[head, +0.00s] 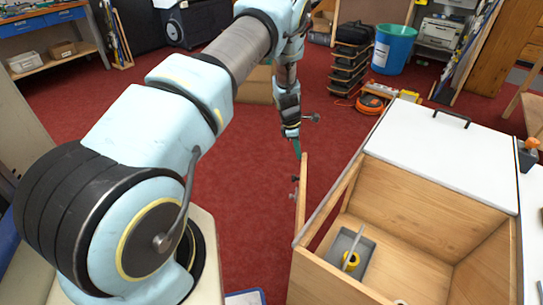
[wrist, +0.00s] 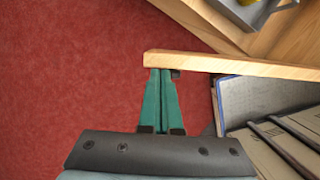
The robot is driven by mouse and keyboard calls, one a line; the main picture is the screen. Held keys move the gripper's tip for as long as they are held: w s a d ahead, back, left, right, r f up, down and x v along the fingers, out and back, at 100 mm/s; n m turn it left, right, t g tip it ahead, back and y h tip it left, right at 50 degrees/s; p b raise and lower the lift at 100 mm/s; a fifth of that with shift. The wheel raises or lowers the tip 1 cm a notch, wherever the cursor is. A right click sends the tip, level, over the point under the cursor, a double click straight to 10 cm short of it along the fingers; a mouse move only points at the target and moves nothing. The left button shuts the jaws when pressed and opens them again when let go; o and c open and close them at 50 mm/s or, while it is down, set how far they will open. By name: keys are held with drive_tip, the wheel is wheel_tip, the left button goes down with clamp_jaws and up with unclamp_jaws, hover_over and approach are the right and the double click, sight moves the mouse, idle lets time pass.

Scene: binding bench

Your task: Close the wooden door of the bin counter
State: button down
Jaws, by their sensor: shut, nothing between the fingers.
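The bin counter (head: 400,183) stands at the right in the head view, a wooden box with a white top. Its wooden door (head: 302,195) stands open on the left side, seen nearly edge-on, with small dark fittings on its left face. My gripper (head: 298,149) is at the far upper end of the door. In the wrist view the green fingers (wrist: 161,76) are shut and empty. Their tips are at the door's edge (wrist: 230,63), near its free end. I cannot tell whether they touch it. A dark fitting shows beside the tips.
Inside the counter is a grey tray (head: 338,250) with a yellow item. An orange reel (head: 370,104) and a blue bin (head: 393,48) stand beyond. Binders (wrist: 285,135) show beside the door in the wrist view. Red carpet (head: 240,190) left of the door is clear.

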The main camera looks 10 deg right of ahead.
drive_tip(key=s+d+m+g+b, duration=0.1)
drive_tip(key=s+d+m+b, duration=0.2)
drive_tip(key=s+d, duration=0.4)
drive_tip(key=shift+d+m+y, duration=0.3)
drive_tip(key=shift+d+m, duration=0.4)
drive_tip(key=shift+d, duration=2.05)
drive_tip(key=shift+w, duration=0.1)
drive_tip(key=w+a+r+b, duration=0.2)
drive_tip(key=w+a+r, duration=0.2)
drive_tip(key=r, duration=0.5)
drive_tip(key=shift+w+a+r, duration=0.2)
drive_tip(key=shift+w+r, duration=0.2)
